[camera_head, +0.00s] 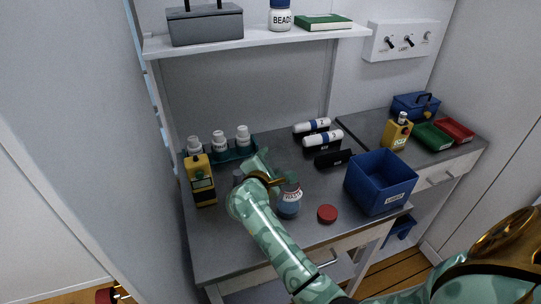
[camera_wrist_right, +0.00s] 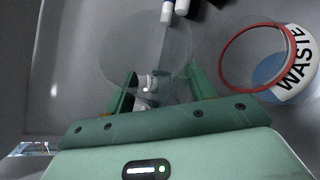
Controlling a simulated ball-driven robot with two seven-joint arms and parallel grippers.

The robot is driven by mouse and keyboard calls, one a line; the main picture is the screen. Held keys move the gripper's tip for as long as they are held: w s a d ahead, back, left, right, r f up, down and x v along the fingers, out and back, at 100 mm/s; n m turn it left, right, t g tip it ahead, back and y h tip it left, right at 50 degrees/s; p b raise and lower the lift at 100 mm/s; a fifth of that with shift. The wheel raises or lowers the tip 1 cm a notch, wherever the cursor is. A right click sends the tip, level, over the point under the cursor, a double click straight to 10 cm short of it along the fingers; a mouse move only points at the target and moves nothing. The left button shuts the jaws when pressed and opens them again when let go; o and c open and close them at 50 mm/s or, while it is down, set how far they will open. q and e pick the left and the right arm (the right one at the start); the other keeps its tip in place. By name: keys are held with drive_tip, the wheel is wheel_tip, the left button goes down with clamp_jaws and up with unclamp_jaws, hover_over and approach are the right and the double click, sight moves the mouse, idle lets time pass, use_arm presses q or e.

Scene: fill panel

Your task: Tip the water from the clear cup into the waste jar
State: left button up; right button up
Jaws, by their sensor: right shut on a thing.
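The clear cup (camera_wrist_right: 146,38) is a faint see-through round shape between the two green fingers of my right gripper (camera_wrist_right: 158,95) in the right wrist view. The right gripper is shut on it. In the head view the right gripper (camera_head: 262,172) is above the bench, just left of the waste jar, and the cup is hard to make out. I cannot tell the water level. The waste jar (camera_head: 289,205) stands on the bench with blue contents. In the wrist view its red-rimmed mouth and WASTE label (camera_wrist_right: 298,72) are right of the cup, apart from it. My left gripper is out of view.
A red lid (camera_head: 327,213) lies right of the jar, before a blue bin (camera_head: 380,182). A yellow meter (camera_head: 201,182) and a rack of white bottles (camera_head: 219,141) stand left. White cylinders (camera_head: 322,139) lie behind. A shelf (camera_head: 255,38) overhangs the back.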

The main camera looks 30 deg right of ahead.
drive_tip(key=n+g+p, duration=0.1)
drive_tip(key=n+p, duration=0.1)
drive_tip(key=p, duration=0.1)
drive_tip(key=shift+s+g, duration=0.15)
drive_tip(key=shift+g, duration=0.15)
drive_tip(key=shift+w+a+r+n+g+p, duration=0.1)
drive_tip(key=shift+w+r+n+g+p, duration=0.2)
drive_tip(key=shift+n+g+p, duration=0.45)
drive_tip(key=shift+w+a+n+g+p, duration=0.1)
drive_tip(key=shift+w+n+g+p, duration=0.35)
drive_tip(key=shift+n+g, duration=0.2)
drive_tip(key=shift+w+n+g, duration=0.2)
drive_tip(key=shift+n+g, duration=0.4)
drive_tip(key=shift+n, duration=0.1)
